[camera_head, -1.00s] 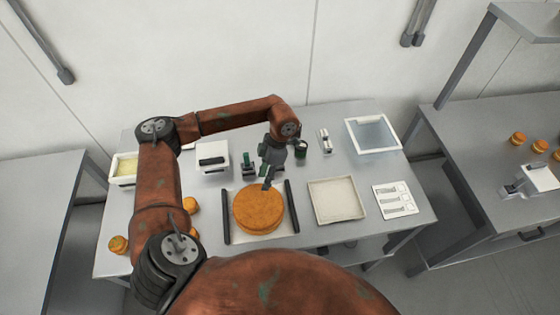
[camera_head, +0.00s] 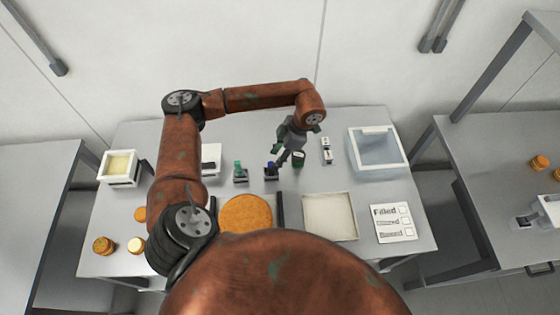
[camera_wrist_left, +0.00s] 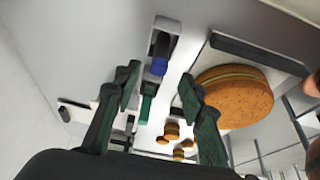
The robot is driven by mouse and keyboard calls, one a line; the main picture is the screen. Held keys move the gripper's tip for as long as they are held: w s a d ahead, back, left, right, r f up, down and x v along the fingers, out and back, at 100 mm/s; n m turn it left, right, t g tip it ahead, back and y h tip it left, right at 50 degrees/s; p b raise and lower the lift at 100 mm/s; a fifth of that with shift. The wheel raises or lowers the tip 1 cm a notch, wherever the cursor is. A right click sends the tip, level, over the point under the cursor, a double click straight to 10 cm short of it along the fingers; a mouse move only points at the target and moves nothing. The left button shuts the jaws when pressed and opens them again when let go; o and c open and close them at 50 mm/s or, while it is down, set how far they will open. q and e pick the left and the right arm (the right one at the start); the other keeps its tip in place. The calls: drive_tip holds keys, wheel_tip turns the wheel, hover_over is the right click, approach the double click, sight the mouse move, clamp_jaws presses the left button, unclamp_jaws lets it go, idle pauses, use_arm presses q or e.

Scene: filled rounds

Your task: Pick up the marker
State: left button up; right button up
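Two short upright pieces that look like markers stand in small dark holders in the head view: a green one (camera_head: 238,168) and a blue one (camera_head: 271,167). I cannot tell which one is the task's marker. My left gripper (camera_head: 281,155) is over the table just beside the blue one. In the left wrist view its two dark green fingers (camera_wrist_left: 160,92) are spread wide with nothing held between them. The blue marker (camera_wrist_left: 159,66) and the green marker (camera_wrist_left: 147,103) show beyond and between the fingers, apart from them. My right gripper is not in view.
A round cake (camera_head: 246,213) sits between two dark bars, near an empty square tray (camera_head: 331,217). Small rounds lie at front left.

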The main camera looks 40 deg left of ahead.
sight(271, 170)
use_arm(q)
drive_tip(key=p+x, duration=0.1)
drive_tip(key=x, duration=0.3)
drive_tip(key=shift+f+p, duration=0.4)
drive_tip(key=x, duration=0.2)
drive_tip(key=shift+a+f, duration=0.1)
drive_tip(key=shift+f, duration=0.35)
drive_tip(key=shift+w, duration=0.1)
drive_tip(key=shift+c, duration=1.1)
drive_tip(key=c, duration=0.6)
clamp_jaws()
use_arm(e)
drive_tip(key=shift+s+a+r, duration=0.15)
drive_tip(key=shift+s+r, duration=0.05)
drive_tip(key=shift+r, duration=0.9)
